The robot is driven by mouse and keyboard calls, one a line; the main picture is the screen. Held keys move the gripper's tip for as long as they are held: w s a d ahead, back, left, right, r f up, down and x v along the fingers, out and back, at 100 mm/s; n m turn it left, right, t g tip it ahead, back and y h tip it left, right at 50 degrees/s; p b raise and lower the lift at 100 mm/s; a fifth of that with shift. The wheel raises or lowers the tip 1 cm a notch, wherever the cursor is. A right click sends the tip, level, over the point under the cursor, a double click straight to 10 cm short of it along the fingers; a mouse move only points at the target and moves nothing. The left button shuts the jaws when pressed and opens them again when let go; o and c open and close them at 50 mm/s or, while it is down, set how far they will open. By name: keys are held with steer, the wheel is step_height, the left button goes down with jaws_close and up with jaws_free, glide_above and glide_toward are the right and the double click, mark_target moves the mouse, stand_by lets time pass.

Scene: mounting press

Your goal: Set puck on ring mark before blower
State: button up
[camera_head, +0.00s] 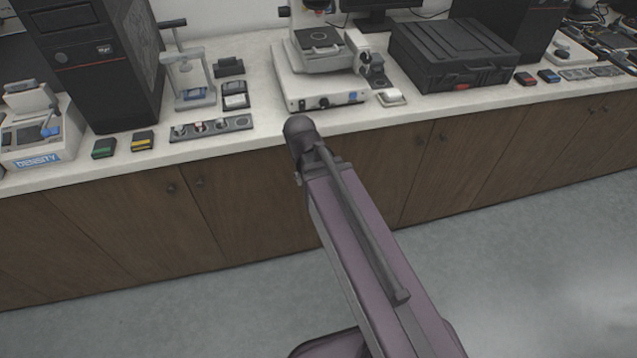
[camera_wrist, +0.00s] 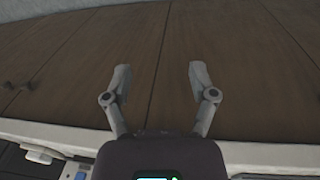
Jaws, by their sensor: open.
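My gripper (camera_wrist: 158,76) is open and empty in the wrist view, its fingers spread in front of the brown cabinet doors. In the head view my arm reaches up to the counter's front edge, and the fingers are hidden. A grey strip (camera_head: 240,123) with several round places lies near the counter's front edge, left of my arm. Small round pieces sit on it; I cannot tell whether one is the puck. A small hand press (camera_head: 190,97) with a T-shaped handle stands behind it. I cannot make out a ring mark or a blower.
A microscope (camera_head: 322,90) stands on the white counter (camera_head: 262,100) beyond my arm, with a black case (camera_head: 455,55) to its right. A labelled instrument (camera_head: 38,140) and small green and yellow boxes lie left. The floor before the brown cabinets (camera_head: 250,200) is clear.

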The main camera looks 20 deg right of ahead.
steer(key=shift+s+d+f+n+g+y, duration=0.15)
steer(key=shift+s+d+y, duration=0.1)
steer(key=shift+s, duration=0.2)
steer(key=shift+s+d+r+n+g+y, duration=0.1)
steer(key=shift+s+d+n+y, duration=0.1)
steer(key=shift+s+d+y, duration=0.15)
steer(key=shift+s+d+f+n+g+y, duration=0.1)
steer(key=shift+s+d+n+y, duration=0.1)
steer(key=shift+s, duration=0.3)
steer(key=shift+o, duration=0.5)
steer(key=c, duration=0.3)
steer(key=shift+a, duration=0.1)
steer(key=shift+c, duration=0.2)
steer(key=shift+a, duration=0.1)
